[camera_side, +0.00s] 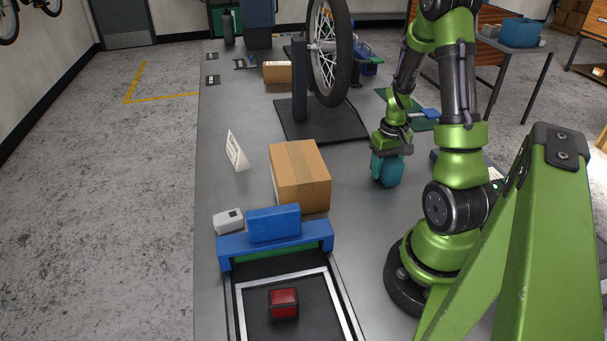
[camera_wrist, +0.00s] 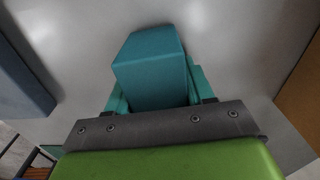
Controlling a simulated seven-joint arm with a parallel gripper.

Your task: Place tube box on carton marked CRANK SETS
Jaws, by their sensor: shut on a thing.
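A teal box (camera_wrist: 150,65), which I take as the tube box, is between the teal fingers of my gripper (camera_side: 388,160). My gripper is shut on it, and in the side view the box (camera_side: 387,174) hangs low over the grey bench, right of the large brown carton (camera_side: 314,186). I cannot tell whether it touches the bench. The large carton is closed with tape on its flat, bare top. A smaller carton (camera_side: 279,75) with a pale label stands farther back. I cannot read CRANK SETS on either carton. A brown side (camera_wrist: 303,95) shows at right in the wrist view.
A wheel (camera_side: 329,50) on a dark stand (camera_side: 300,80) rises behind the large carton. A white sign (camera_side: 237,151) stands left of it. In front are a blue box (camera_side: 273,223), a grey device (camera_side: 227,221) and a framed tray with a red box (camera_side: 284,302).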

